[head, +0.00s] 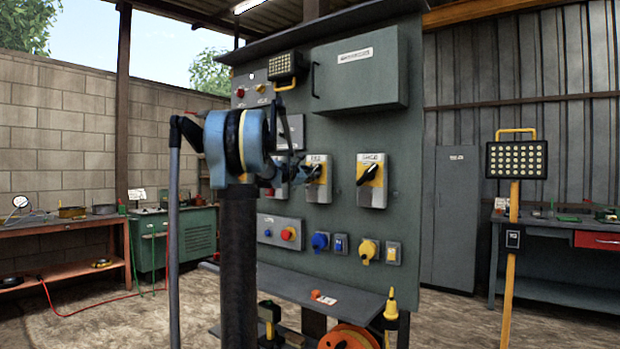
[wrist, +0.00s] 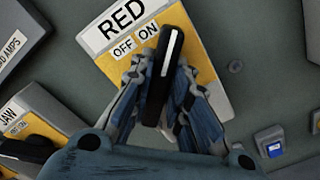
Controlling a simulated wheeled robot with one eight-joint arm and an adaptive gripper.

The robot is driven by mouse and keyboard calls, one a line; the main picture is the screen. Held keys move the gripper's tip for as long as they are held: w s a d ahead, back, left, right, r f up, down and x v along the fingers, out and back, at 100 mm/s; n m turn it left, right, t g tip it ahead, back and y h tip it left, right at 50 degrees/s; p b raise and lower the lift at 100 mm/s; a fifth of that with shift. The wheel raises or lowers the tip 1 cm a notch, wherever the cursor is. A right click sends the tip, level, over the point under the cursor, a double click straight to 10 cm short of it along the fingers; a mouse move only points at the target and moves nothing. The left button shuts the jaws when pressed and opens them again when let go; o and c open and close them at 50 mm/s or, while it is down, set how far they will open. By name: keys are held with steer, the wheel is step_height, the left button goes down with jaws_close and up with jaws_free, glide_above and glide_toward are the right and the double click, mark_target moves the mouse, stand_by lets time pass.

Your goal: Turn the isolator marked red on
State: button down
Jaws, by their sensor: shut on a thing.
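The isolator marked RED (wrist: 210,75) has a yellow plate with OFF and ON labels and a black handle (wrist: 165,80) with a white line. In the wrist view the white-lined end is just right of the ON label, turned to that side. My gripper (wrist: 160,105) is shut on the handle, one finger on each side. In the head view this isolator (head: 318,193) is the middle one of three on the green panel, and my gripper (head: 292,172) reaches it from the left. My fingers hide part of its lower plate.
The isolator marked JAW (wrist: 35,115) is close on the left, its black handle near my gripper. Another isolator (head: 371,196) is on the right. Blue and yellow sockets (head: 369,250) sit below. A cabinet (head: 360,75) juts out above, and a shelf (head: 325,288) below.

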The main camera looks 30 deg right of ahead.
steer(key=shift+f, duration=0.1)
steer(key=c, duration=1.5)
jaws_free()
steer(key=shift+a, duration=0.15)
steer(key=v, duration=1.1)
steer(key=shift+a, duration=0.4)
steer(key=s+a+f+m+g+y, duration=0.1)
steer(key=s+a+f+m+y, duration=0.3)
steer(key=s+a+f, duration=0.8)
steer(key=s+a+f+m+g+y, duration=0.2)
steer(key=s+a+f+m+y, duration=0.2)
steer(key=s+a+f+y, duration=0.3)
steer(key=s+a+f+m+g+y, duration=0.1)
steer(key=s+a+f+m+y, duration=0.4)
steer(key=s+a+f, duration=1.2)
steer(key=shift+s+a+f+g+y, duration=0.15)
steer(key=shift+a+f, duration=0.6)
steer(key=shift+f, duration=1.2)
steer(key=shift+s+a+f+g+y, duration=0.1)
steer(key=shift+a+f, duration=0.65)
steer(key=shift+f, duration=1.25)
steer(key=shift+s+a+f+g+y, duration=0.15)
steer(key=shift+a+f, duration=0.6)
steer(key=shift+f, duration=1.2)
